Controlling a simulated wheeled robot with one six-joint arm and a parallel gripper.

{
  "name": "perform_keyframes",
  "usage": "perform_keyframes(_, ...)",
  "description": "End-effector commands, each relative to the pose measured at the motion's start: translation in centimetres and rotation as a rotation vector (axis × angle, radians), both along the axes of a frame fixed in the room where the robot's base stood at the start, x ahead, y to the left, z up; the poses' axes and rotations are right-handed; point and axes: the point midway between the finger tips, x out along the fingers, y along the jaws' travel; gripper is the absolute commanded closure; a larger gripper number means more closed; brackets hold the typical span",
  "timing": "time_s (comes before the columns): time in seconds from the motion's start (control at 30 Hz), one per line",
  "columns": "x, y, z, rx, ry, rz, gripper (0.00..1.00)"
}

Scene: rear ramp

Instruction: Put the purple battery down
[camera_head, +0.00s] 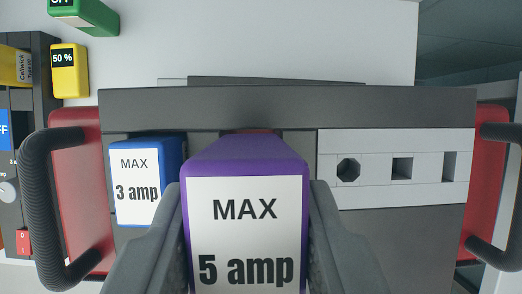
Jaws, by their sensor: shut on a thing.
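The purple battery (247,185) has a white label reading "MAX 5 amp". It fills the lower middle of the head camera view. My gripper (247,230) is shut on it, with one grey finger on each side. The battery is in front of a dark grey box with red ends and dark handles (290,107). A blue battery labelled "MAX 3 amp" (137,188) sits in the box to the left. The battery hides the part of the box behind it, and I cannot tell whether it touches the box.
A light grey panel (440,141) with octagonal, square and rectangular holes is in the box's right part. A yellow "50 %" block (70,71) and a green block (85,18) are at upper left. A dark control panel (42,90) is at far left. The pale surface behind the box is clear.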

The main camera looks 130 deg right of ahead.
Motion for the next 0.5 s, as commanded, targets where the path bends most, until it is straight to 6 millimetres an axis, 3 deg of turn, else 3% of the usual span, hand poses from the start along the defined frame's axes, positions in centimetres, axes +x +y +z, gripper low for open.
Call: perform_keyframes(0.5, 0.0, 0.0, -5.1, -0.001, 0.001, 0.000, 1.00)
